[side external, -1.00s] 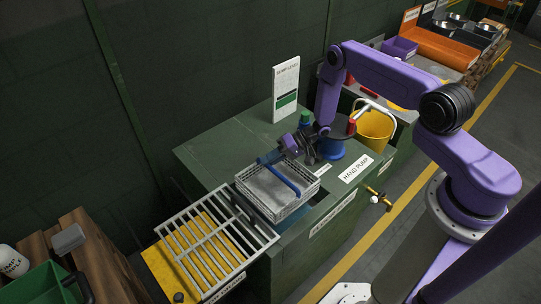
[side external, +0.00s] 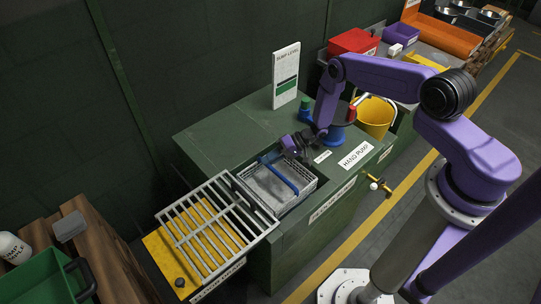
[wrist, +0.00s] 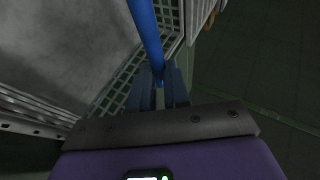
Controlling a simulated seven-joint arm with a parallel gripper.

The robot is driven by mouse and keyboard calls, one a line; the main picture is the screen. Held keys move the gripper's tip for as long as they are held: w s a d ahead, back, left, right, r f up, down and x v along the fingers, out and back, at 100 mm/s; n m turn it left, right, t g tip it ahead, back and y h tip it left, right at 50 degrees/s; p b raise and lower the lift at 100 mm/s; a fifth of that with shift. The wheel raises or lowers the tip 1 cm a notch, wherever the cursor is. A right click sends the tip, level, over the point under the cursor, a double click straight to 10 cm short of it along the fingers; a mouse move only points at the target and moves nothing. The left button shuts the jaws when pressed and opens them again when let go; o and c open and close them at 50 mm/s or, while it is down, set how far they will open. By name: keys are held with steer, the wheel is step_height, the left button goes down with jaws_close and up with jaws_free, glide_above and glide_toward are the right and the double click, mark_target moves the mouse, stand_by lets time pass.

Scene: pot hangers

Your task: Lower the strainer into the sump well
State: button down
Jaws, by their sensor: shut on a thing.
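The strainer (side external: 263,186) is a pale grey wire-mesh basket with a blue bar handle (side external: 277,172). It sits level within the opening of the sump well (side external: 296,209) in the green cabinet top. Its upper mesh wall still shows, and the cabinet's edge hides its lower part. My gripper (side external: 281,156) is shut on the handle near its far end. In the wrist view, my gripper's fingers (wrist: 165,87) close around the blue handle, with the strainer's grey floor (wrist: 65,45) to the left. Whether the strainer touches the well's bottom is hidden.
A slatted grey grate (side external: 214,228) lies left of the well, over a yellow surface (side external: 165,262). A gauge board (side external: 286,75), a blue hand pump (side external: 340,133) and a yellow bucket (side external: 374,116) stand at the back. The cabinet top behind the well is mostly clear.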

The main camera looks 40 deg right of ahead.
steer(key=shift+f, duration=1.75)
steer(key=c, duration=1)
jaws_free()
steer(key=shift+f, duration=0.1)
